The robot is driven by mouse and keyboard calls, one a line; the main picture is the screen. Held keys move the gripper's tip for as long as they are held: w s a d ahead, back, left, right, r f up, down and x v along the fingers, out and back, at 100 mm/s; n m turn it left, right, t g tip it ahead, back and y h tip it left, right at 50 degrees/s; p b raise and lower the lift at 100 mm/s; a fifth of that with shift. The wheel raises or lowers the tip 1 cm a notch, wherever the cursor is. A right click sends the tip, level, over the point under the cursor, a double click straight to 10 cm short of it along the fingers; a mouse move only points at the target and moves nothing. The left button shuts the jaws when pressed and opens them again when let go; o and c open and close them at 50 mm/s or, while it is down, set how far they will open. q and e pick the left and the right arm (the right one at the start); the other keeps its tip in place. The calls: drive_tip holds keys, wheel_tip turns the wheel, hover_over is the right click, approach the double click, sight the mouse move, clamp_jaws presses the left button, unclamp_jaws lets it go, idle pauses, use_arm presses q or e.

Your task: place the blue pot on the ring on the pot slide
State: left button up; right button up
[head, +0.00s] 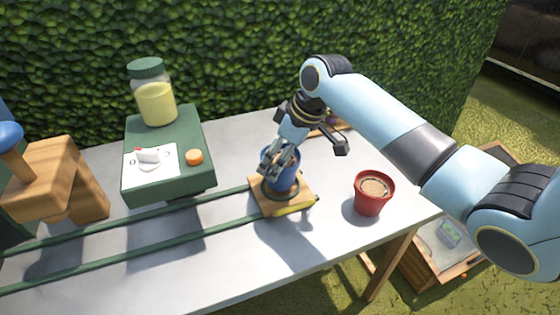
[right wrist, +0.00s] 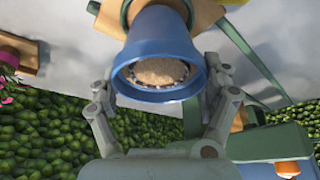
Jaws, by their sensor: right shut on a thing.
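The blue pot (head: 287,181) is upright above the wooden block of the pot slide (head: 304,190). Its rim and brown soil show in the right wrist view (right wrist: 160,48). A dark green ring (head: 268,191) lies on the block around the pot's lower end; I cannot tell whether the pot rests on it. My right gripper (head: 274,160) is shut on the blue pot from above, with a finger on each side of it in the right wrist view (right wrist: 160,92). My left gripper is not in view.
Two green rails (head: 130,232) run left from the block along the grey table (head: 330,225). A red pot (head: 372,195) stands to the right. A green box (head: 196,130) with a yellow jar (head: 156,103) and an orange knob (head: 194,157) is behind the rails. A wooden stand (head: 50,178) is at left.

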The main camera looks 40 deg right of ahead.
drive_tip(key=shift+f, duration=0.8)
drive_tip(key=shift+f, duration=0.15)
drive_tip(key=o, duration=1.6)
drive_tip(key=v, duration=1.2)
